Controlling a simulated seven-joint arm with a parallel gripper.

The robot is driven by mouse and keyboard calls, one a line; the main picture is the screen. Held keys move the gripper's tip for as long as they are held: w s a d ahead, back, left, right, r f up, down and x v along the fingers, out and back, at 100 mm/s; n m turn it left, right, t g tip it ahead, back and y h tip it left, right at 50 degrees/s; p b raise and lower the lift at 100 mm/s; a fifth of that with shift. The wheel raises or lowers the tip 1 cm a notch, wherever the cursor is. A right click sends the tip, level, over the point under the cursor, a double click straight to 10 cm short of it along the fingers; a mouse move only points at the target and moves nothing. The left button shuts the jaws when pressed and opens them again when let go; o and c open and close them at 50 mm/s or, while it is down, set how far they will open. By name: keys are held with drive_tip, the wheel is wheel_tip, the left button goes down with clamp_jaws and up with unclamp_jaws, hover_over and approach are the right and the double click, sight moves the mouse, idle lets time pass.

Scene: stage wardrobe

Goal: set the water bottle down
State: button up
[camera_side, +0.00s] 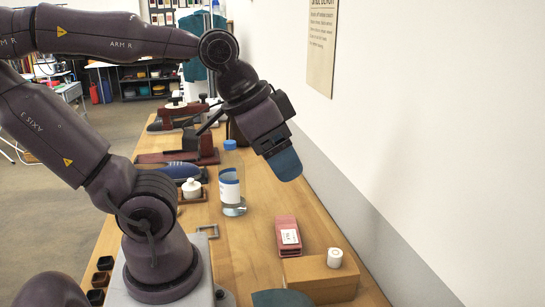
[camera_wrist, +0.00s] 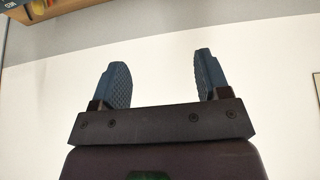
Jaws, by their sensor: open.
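The water bottle (camera_side: 231,184) is clear with a blue cap and a white and blue label. It stands upright on the wooden bench (camera_side: 244,258) in the side view. My gripper (camera_side: 284,166) is above and to the right of the bottle in that view, apart from it. In the wrist view my gripper (camera_wrist: 157,83) is open, with two dark blue textured fingers and nothing between them. The bottle does not show in the wrist view.
A red box (camera_side: 288,237) and a cardboard box (camera_side: 321,277) with a white roll (camera_side: 335,257) on top stand nearer on the bench. A small white bottle (camera_side: 191,188) and a blue shoe (camera_side: 181,171) are left of the bottle. A wall (camera_side: 430,130) runs along the right.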

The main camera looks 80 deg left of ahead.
idle(0.4)
drive_tip(key=m+g+y, duration=1.2)
drive_tip(key=m+y, duration=0.1)
drive_tip(key=y, duration=0.4)
approach(233, 148)
drive_tip(key=shift+m, duration=0.3)
drive_tip(key=x, duration=0.5)
drive_tip(key=shift+s+a, duration=0.25)
drive_tip(key=shift+a, duration=0.05)
drive_tip(key=shift+x, duration=3.05)
drive_tip(key=shift+w, duration=0.1)
